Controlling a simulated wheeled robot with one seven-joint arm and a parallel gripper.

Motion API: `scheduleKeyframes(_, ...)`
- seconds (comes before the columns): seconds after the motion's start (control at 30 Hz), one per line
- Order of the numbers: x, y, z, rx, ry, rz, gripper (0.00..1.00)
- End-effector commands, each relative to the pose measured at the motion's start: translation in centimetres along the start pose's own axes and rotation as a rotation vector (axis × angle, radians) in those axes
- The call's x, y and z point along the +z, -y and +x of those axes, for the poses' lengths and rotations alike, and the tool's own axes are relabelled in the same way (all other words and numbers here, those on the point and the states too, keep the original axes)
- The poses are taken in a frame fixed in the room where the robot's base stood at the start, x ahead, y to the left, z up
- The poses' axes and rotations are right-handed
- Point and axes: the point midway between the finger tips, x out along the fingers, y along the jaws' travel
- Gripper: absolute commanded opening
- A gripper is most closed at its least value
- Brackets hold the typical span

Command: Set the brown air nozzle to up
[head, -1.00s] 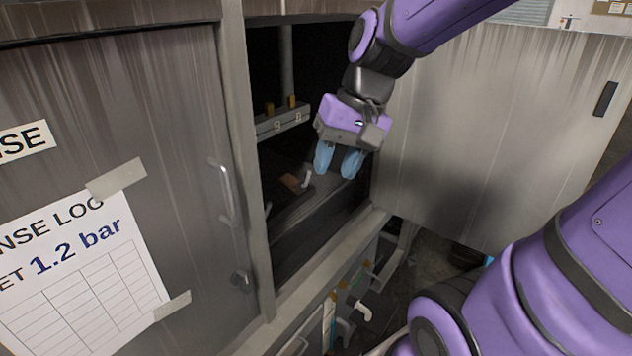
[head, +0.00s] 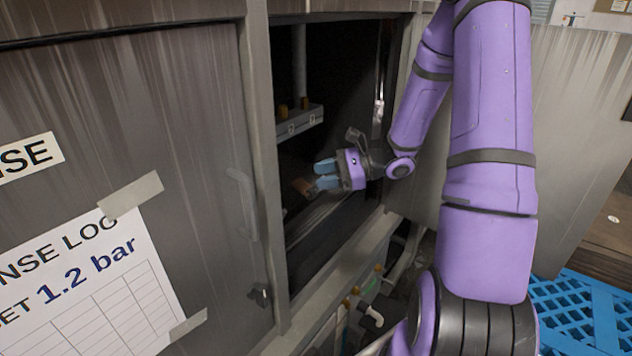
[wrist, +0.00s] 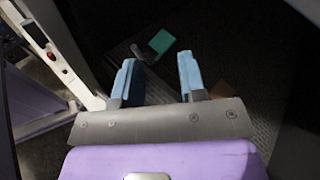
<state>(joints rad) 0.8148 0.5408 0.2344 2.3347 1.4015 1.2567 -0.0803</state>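The brown air nozzle (head: 303,187) is a small brown piece low inside the dark cabinet in the head view. My gripper (head: 317,175) is inside the cabinet opening and points left, with its blue fingertips close to the nozzle's right side. Whether they touch it I cannot tell. The light grey piece beside the nozzle is hidden by the fingers now. In the wrist view the two fingers (wrist: 157,62) stand apart, with nothing clearly between them. A brown patch (wrist: 223,88) shows right of the right finger, perhaps the nozzle. Its direction is unclear.
A grey ledge (head: 300,123) with brown knobs is above my gripper. The cabinet's frame post (head: 262,170) stands left, and an open door panel (head: 570,140) is at right. Pipes (head: 372,314) run below the sill. A green block (wrist: 161,41) lies ahead in the wrist view.

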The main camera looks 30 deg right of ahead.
Motion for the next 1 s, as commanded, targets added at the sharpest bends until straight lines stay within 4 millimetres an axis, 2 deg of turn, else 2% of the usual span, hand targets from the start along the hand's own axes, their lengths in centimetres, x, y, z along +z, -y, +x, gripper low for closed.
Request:
scheduleKeyframes(0.03,-1.9,0.5,-0.7,-0.068,0.019,0.059,0.38)
scheduleKeyframes(0.2,-7.2,1.9,-2.9,-0.29,0.071,0.22,0.38)
scheduleKeyframes(0.4,-11.4,2.5,-4.9,-0.47,0.104,0.338,0.38)
scheduleKeyframes(0.5,-12.5,2.6,-5.4,-0.513,0.111,0.365,0.38)
scheduleKeyframes(0.67,-12.9,3.0,-5.0,-0.531,0.115,0.376,0.38)
scheduleKeyframes(1.0,-12.8,5.8,-0.3,-0.528,0.115,0.375,0.38)
